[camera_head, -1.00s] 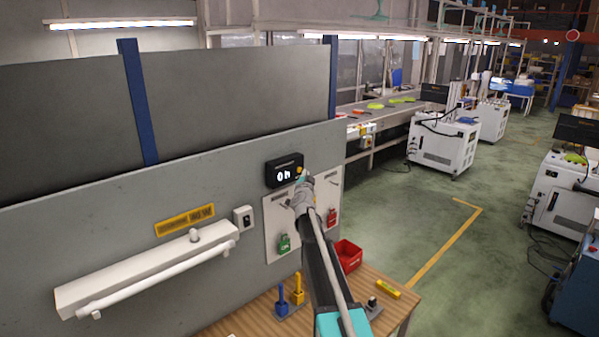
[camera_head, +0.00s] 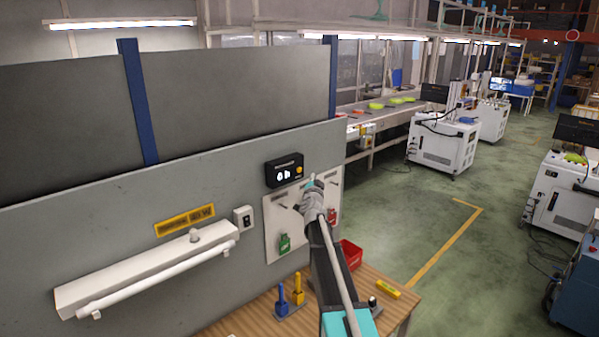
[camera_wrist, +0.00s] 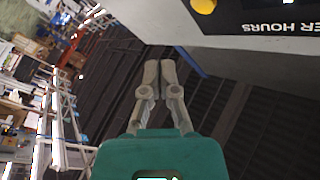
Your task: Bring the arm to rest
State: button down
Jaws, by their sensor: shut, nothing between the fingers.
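My gripper shows in the wrist view (camera_wrist: 160,68) with its two grey fingers together and nothing between them. In the head view my arm reaches up from the bottom in front of the grey panel, and the gripper end (camera_head: 312,182) is by the lower right of the black hour display (camera_head: 284,170). In the wrist view the display (camera_wrist: 270,22) is tilted at the top right, with part of its lettering and a yellow button in sight. It looks close to the fingers but apart from them.
A white board (camera_head: 272,222) carries a green padlock (camera_head: 284,243) and a red padlock (camera_head: 332,215). The wooden table (camera_head: 250,318) below holds a red bin (camera_head: 350,254) and blue and yellow upright items. A white light fixture (camera_head: 140,275) juts from the panel (camera_head: 100,220).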

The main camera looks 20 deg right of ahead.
jog(key=shift+a+f, duration=0.1)
dwell(0.5)
jog(key=s+a+f+n+g+y+b, duration=0.45)
jog(key=s+a+f, duration=0.25)
jog(key=a+f, duration=0.4)
jog(key=s+a+f+n+g+y+b, duration=0.35)
jog(key=s+a+f+n+y, duration=0.25)
jog(key=a+f, duration=0.55)
jog(key=s+a+f+g+b, duration=0.1)
jog(key=s+f+g+b, duration=0.1)
jog(key=s, duration=0.7)
jog(key=s+a+f+n+g+h+b, duration=0.1)
jog(key=s+a+f+g+b, duration=0.1)
jog(key=s+f, duration=0.5)
jog(key=s+a+f+n+g+h+b, duration=0.1)
jog(key=s+f+g, duration=0.4)
jog(key=s, duration=0.5)
jog(key=shift+s+a+g+b, duration=0.35)
jog(key=shift+a+b, duration=0.2)
jog(key=shift+b, duration=0.7)
